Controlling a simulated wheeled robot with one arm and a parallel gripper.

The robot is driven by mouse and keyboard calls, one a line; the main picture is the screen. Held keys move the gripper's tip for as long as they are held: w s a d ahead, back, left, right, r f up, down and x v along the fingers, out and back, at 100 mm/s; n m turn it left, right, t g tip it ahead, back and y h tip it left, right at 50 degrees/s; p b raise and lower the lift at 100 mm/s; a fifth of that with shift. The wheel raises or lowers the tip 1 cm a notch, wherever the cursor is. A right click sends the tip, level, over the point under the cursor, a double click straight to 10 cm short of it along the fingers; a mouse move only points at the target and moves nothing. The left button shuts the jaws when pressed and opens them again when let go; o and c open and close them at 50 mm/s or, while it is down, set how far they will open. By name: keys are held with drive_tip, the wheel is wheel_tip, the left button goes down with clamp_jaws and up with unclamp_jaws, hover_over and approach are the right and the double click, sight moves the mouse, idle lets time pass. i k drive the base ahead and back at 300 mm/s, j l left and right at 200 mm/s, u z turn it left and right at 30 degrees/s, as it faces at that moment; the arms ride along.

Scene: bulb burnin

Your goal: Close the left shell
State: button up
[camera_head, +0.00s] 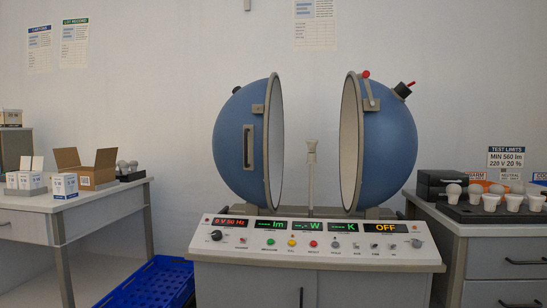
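The left shell (228,145) is a blue hemisphere with a pale rim, standing at the left of the console top. A beige upright handle (248,147) is on its outer side near the rim. The right shell (390,145) is a matching blue hemisphere with a red-knobbed lever (368,88) on top. The shells stand apart with a wide gap between them. A slim pale post (311,170) with a socket-like top stands in the gap. My gripper is not in view.
The console panel (318,243) below has knobs, buttons and displays, one reading OFF. The left table (100,200) holds boxes and bulbs. A blue crate (155,284) is on the floor beside it. The right cabinet (502,238) holds a bulb tray and a black case (440,183).

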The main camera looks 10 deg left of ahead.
sight(246, 148)
drive_tip(key=i+j+u, duration=0.15)
drive_tip(key=i+j, duration=0.3)
drive_tip(key=i+j+u, duration=0.15)
drive_tip(key=i+j, duration=0.3)
drive_tip(key=i, duration=0.1)
